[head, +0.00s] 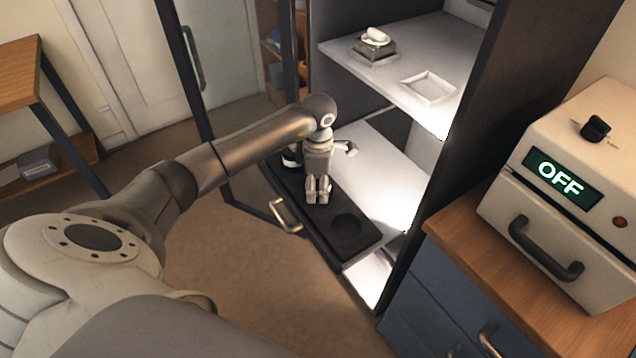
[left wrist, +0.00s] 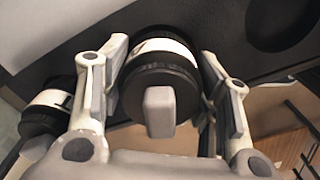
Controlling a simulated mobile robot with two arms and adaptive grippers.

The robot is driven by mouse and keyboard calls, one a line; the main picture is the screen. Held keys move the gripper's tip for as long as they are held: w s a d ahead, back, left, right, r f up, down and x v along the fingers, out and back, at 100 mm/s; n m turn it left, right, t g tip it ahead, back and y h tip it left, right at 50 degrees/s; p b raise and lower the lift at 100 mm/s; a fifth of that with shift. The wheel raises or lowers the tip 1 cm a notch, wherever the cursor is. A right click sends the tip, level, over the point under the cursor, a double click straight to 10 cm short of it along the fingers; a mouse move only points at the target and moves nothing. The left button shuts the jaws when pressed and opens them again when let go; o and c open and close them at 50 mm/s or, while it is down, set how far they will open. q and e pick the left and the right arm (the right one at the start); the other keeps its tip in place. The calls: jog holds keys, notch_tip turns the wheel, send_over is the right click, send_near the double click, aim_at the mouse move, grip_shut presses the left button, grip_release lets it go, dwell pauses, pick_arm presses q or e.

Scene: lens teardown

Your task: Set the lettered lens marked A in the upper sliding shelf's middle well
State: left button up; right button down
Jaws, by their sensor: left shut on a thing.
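My left gripper (head: 318,198) points down over the middle of the black pulled-out sliding shelf (head: 368,246). In the left wrist view its two fingers stand on either side of a black lens with a white band (left wrist: 165,75), and it is shut on that lens. I cannot read the letter on its band. In the head view the gripper hides this lens and the middle well, so I cannot tell whether the lens is seated. A second black-and-white lens (head: 291,156) stands at the shelf's far left end; it also shows in the left wrist view (left wrist: 46,108). My right gripper is not in view.
The shelf's near right well (head: 347,226) is empty. An open cabinet with a white upper board (head: 400,62) bears a small device (head: 375,42) and a shallow white tray (head: 429,87). A box reading OFF (head: 570,180) stands on a wooden-topped blue drawer unit at the right.

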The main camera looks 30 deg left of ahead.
pick_arm(q)
jog(key=shift+f, duration=0.1)
jog(key=o, duration=1)
jog(key=shift+o, duration=0.5)
jog(key=o, duration=0.3)
jog(key=shift+r+p, duration=3.05)
jog(key=shift+r, duration=1.5)
